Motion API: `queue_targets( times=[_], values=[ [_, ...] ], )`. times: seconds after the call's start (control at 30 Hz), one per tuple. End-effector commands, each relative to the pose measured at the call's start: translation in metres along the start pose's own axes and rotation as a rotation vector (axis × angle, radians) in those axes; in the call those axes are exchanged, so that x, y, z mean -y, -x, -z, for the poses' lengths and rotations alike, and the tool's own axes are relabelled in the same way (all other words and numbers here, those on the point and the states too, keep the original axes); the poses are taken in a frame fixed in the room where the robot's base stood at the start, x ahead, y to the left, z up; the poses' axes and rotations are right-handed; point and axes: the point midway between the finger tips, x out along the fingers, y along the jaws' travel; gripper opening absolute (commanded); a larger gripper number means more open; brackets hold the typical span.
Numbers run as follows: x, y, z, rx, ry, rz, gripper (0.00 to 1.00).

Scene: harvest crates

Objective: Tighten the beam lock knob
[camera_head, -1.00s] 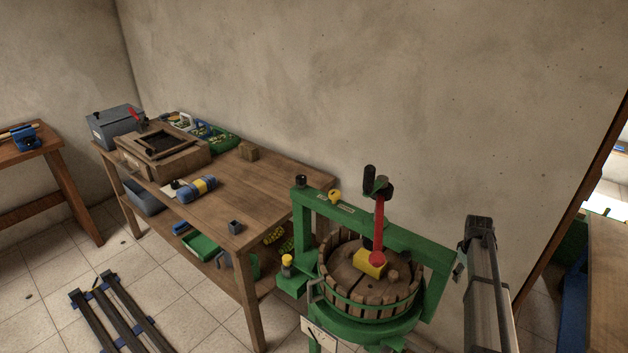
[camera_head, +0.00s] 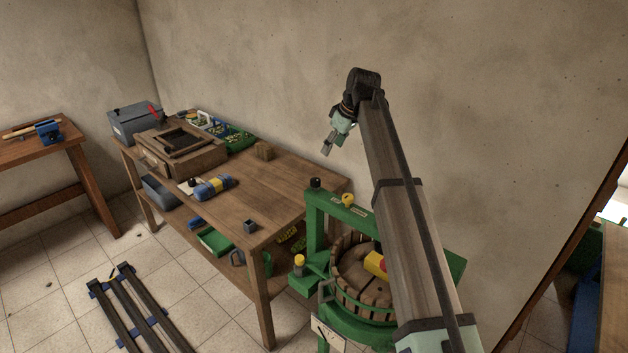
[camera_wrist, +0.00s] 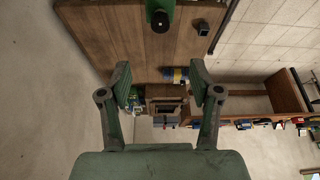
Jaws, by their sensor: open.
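The green press beam (camera_head: 372,209) carries a black knob (camera_head: 315,183) at its left end and a yellow knob (camera_head: 347,199) just right of it. The frames do not label which one is the beam lock knob. The black knob also shows at the top of the wrist view (camera_wrist: 160,20), on a green part. My gripper (camera_head: 327,151) is above and slightly right of the black knob, apart from it. Its two fingers (camera_wrist: 160,76) are spread with nothing between them. My arm hides the right part of the beam and the press screw.
The slatted press basket (camera_head: 352,270) stands under the beam. The wall is behind.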

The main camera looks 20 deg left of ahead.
Motion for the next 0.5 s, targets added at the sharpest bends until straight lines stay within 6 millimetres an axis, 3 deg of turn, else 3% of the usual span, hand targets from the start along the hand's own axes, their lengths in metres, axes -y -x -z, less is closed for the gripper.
queue_targets(
  times=[0.17, 0.5],
  values=[
    [0.002, -0.011, 0.003, -0.001, 0.003, 0.003, 0.64],
    [0.002, -0.071, 0.003, 0.0, 0.003, 0.004, 0.64]
  ],
)
